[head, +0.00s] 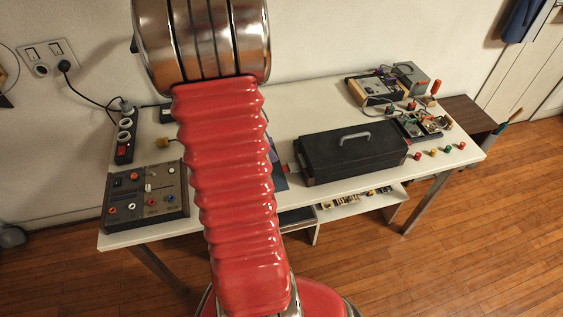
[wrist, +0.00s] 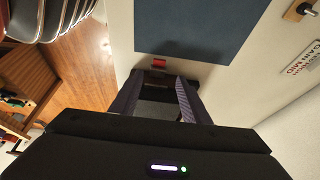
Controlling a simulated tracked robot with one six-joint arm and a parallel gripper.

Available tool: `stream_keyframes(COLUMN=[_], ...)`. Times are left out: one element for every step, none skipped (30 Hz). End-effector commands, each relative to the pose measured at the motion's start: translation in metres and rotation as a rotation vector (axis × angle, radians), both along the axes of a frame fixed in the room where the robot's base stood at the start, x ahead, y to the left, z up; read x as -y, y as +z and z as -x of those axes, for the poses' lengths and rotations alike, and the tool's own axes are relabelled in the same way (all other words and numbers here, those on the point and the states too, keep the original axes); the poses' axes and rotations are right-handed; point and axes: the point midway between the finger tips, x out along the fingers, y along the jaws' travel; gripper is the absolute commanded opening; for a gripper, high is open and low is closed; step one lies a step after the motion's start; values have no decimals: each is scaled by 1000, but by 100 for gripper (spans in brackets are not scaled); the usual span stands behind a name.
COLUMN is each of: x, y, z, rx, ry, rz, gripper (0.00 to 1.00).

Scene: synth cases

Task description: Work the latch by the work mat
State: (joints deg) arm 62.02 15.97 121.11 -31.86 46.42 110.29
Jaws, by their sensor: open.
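The blue-grey work mat (wrist: 200,25) lies on the white table at the top of the wrist view. In the head view it is mostly hidden behind my red arm, with a strip (head: 280,178) showing. A small red tab (wrist: 158,63), which looks like the latch, is just below the mat in the wrist view. A red bit (head: 284,167) also shows by the left end of the black case (head: 350,158). My gripper (wrist: 157,82) is open, its fingers spread below the red tab; I cannot tell whether they touch anything. The head view hides the gripper.
A control panel (head: 146,198) and a power strip (head: 125,137) stand at the table's left. Electronics (head: 376,88) and several coloured knobs are at the right. A printed label (wrist: 300,67) is at the wrist view's right. The table edge and wooden floor (wrist: 75,65) are at its left.

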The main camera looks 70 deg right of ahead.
Motion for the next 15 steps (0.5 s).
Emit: stream_keyframes(x=[1, 1, 2, 3, 5, 6, 6, 7, 9, 10, 10, 12, 12, 13, 14], y=[-9, -13, -19, -23, -27, -33, -37, -41, -46, -50, -54, -59, -63, -67, -72], z=[4, 5, 7, 9, 10, 12, 14, 15, 17, 18, 20, 22, 23, 25, 26], rx=[-3, -3, -2, -3, -3, -2, -3, -2, -1, -2, -3, -1, -2, -3, -1], ry=[0, 0, 0, 0, -1, -1, 0, 0, 0, 0, -1, -1, 0, 0, 0], rz=[-5, -5, -5, -5, -4, -4, -5, -5, -4, -4, -4, -4, -4, -5, -3], gripper=[42, 42, 42, 42, 42, 42, 42, 42, 42, 42, 42, 42, 42, 42, 42])
